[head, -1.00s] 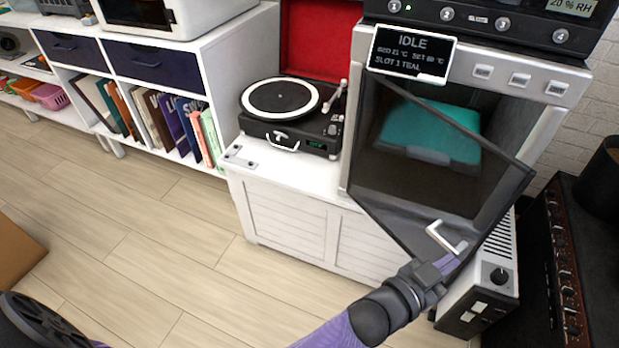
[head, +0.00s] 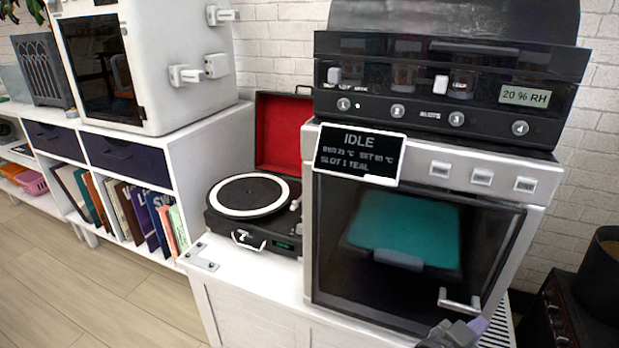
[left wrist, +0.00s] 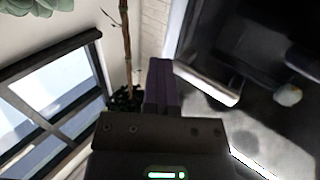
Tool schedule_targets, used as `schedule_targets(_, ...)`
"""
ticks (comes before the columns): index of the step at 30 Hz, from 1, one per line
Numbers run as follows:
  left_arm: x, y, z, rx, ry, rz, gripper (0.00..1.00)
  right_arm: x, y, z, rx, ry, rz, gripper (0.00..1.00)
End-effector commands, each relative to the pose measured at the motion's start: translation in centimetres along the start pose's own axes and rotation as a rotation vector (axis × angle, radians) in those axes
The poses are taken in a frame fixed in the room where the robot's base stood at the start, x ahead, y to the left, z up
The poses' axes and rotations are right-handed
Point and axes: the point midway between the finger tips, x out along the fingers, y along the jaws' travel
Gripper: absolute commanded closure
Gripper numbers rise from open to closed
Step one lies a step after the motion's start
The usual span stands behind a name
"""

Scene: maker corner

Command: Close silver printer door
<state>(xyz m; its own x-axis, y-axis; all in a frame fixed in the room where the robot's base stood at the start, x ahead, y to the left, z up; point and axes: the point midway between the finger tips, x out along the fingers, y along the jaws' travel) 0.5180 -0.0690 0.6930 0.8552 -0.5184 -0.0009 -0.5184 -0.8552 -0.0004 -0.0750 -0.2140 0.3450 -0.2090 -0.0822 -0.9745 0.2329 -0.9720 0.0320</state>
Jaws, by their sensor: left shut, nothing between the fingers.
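The silver printer (head: 308,230) stands on a white cabinet, its display reading IDLE. Its dark glass door (head: 335,275) lies against the front, closed or very nearly so; I cannot tell if a small gap is left. A teal plate shows through the glass. The door's silver handle (head: 460,302) is at its lower right. My left gripper (head: 474,329) is shut and empty, just below the handle at the bottom edge of the head view. In the left wrist view its purple fingers (left wrist: 161,85) are together, beside the pale handle bar (left wrist: 207,82). My right gripper is not in view.
A record player (head: 250,200) with a raised red lid stands left of the printer. A black filament unit (head: 440,100) sits on top. A dark amplifier-like box (head: 550,315) carrying a black cylinder (head: 600,275) is at right. Open floor (head: 75,285) lies at left.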

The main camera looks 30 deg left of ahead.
Motion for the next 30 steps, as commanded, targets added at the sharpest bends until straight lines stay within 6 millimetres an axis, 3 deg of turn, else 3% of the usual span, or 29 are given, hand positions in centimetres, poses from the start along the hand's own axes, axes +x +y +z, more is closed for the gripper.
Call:
schedule_targets(20, 0.2, -0.5, -0.4, 0.002, 0.006, -0.006, 1.00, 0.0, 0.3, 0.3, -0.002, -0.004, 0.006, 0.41)
schedule_targets(23, -0.7, -0.5, -0.7, 0.002, 0.006, -0.007, 1.00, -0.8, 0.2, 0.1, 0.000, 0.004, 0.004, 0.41)
schedule_targets(30, -5.9, -0.5, -1.0, 0.005, 0.003, -0.009, 1.00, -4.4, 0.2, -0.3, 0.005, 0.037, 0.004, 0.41)
